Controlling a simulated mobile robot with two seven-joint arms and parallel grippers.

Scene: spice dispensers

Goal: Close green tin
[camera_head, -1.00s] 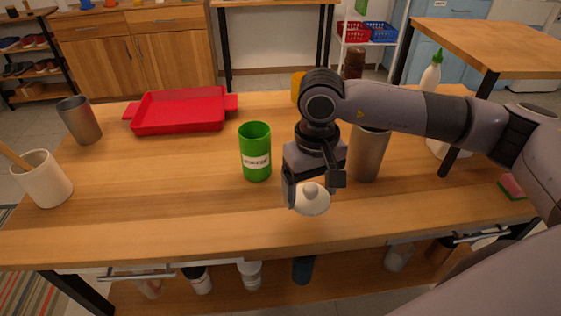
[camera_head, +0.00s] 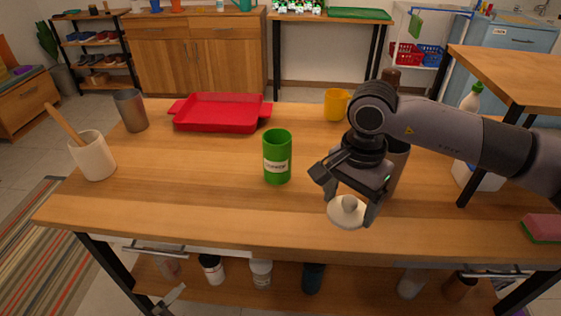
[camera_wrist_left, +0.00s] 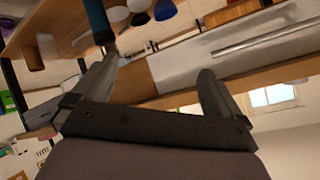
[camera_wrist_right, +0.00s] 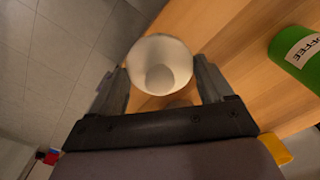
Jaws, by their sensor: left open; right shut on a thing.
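The green tin (camera_head: 277,160) stands upright on the wooden table, its top open and a white label on its front. It also shows in the right wrist view (camera_wrist_right: 291,48), where the label reads "coffee". My right gripper (camera_head: 348,202) is shut on a round white lid (camera_head: 345,213) with a knob. It holds the lid to the right of the tin and nearer the table's front edge, apart from the tin. The lid also shows between the fingers in the right wrist view (camera_wrist_right: 160,62). My left gripper (camera_wrist_left: 155,78) is open and empty in the left wrist view, near the table's underside and drawer.
A red tray (camera_head: 220,112), a yellow mug (camera_head: 336,104), a metal cup (camera_head: 131,110) and a white crock with a wooden spoon (camera_head: 93,156) stand on the table. The table's front left is clear.

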